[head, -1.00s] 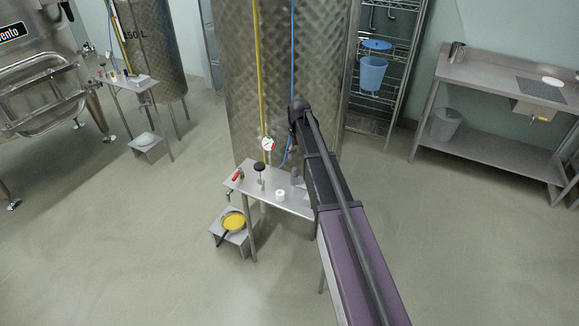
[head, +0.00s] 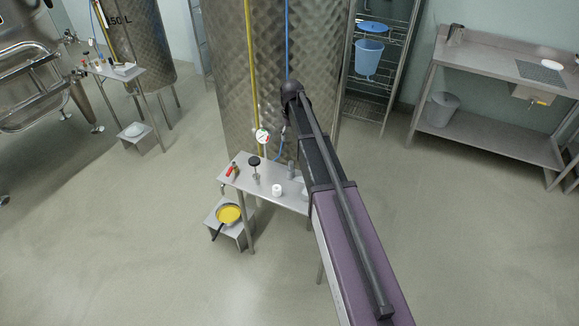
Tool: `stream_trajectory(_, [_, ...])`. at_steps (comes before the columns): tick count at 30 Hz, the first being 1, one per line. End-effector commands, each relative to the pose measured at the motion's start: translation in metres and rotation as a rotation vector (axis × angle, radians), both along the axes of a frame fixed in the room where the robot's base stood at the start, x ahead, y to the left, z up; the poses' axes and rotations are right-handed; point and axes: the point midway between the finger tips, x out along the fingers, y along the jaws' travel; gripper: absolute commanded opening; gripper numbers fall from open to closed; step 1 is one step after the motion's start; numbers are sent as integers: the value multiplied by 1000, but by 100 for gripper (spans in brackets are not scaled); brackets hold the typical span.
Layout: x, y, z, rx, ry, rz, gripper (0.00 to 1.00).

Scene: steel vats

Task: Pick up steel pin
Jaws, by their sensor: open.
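A small steel table (head: 238,178) stands in front of the large vat and carries several small items. A black-topped item with a thin steel stem (head: 255,164) stands upright on it. A small grey upright piece (head: 291,169) stands close to my arm. I cannot tell which of these, if either, is the steel pin. A white round piece (head: 277,190) and a red-handled item (head: 230,171) are also on the table. My arm reaches toward the table and covers its right part. My gripper is hidden behind the arm.
A large steel vat (head: 225,80) rises behind the table, with a yellow and a blue hose. A low stool (head: 238,236) holds a pan of yellow liquid (head: 229,214). A sink bench (head: 490,66) stands at right. Open floor (head: 120,250) lies at left front.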

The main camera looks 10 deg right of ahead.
Motion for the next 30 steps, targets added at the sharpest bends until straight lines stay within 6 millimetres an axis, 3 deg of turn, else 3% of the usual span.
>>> stream_trajectory(30, [0,3,-74,0,0,3,72])
